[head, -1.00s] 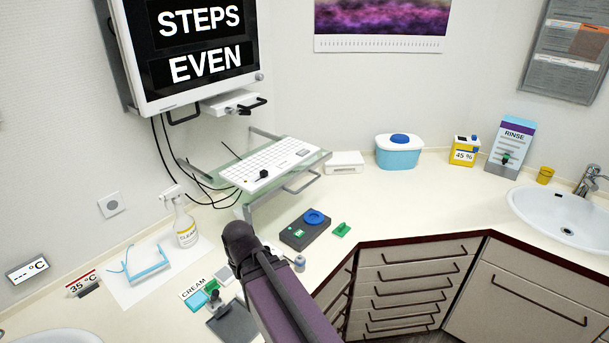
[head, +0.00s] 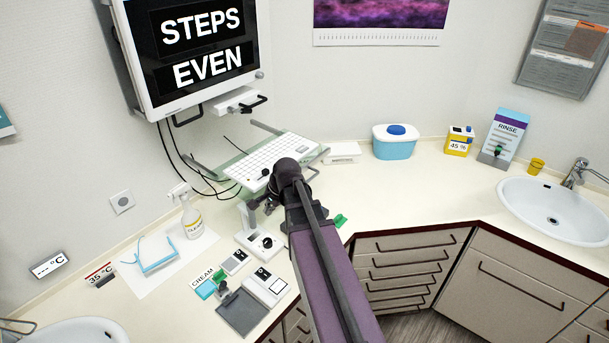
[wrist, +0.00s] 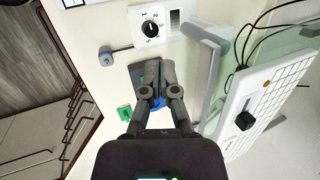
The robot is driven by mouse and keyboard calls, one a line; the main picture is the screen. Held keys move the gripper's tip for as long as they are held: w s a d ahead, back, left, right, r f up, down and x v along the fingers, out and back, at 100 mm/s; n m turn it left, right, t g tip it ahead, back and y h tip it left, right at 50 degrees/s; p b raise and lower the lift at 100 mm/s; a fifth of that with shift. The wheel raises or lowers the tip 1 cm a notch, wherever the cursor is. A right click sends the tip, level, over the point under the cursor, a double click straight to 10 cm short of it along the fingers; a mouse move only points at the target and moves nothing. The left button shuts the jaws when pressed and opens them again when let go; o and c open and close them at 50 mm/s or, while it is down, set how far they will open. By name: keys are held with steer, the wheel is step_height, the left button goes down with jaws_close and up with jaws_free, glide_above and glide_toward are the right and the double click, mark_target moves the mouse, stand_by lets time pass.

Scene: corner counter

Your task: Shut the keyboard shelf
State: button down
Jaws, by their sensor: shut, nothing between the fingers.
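The keyboard shelf (head: 318,152) is a greenish glass shelf with grey rails below the monitor. It stands pulled out over the counter. A white keyboard (head: 262,162) lies on it with a small black object on top. My gripper (head: 262,207) is in front of the shelf, low over the counter, and my arm hides part of the shelf's front. In the wrist view my gripper (wrist: 152,93) is shut and empty, above a dark box with a blue disc. The shelf's grey front bar (wrist: 210,85) is to its right, apart from the fingers, with the keyboard (wrist: 250,100) beyond.
The monitor (head: 195,50) hangs above the shelf, with dark cables below it. A spray bottle (head: 191,218) stands left of the shelf. A white device with a black knob (head: 266,242) is near my gripper. A blue tub (head: 395,146) stands at the back right; counter before it is clear.

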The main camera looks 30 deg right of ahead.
steer(key=w+d+r+m+t, duration=0.2)
steer(key=d+m, duration=0.7)
steer(key=d, duration=0.2)
steer(key=w+d+r+m+t, duration=0.2)
steer(key=w+d+m, duration=0.1)
steer(key=d+m, duration=0.5)
steer(key=d, duration=0.3)
steer(key=shift+d+m+t, duration=0.3)
steer(key=shift+m+t, duration=0.1)
steer(key=shift+w, duration=0.1)
steer(key=b+x, duration=0.7)
steer(key=x, duration=0.3)
steer(key=shift+a, duration=0.2)
steer(key=shift+w+d+r, duration=0.1)
steer(key=shift+w+d, duration=0.05)
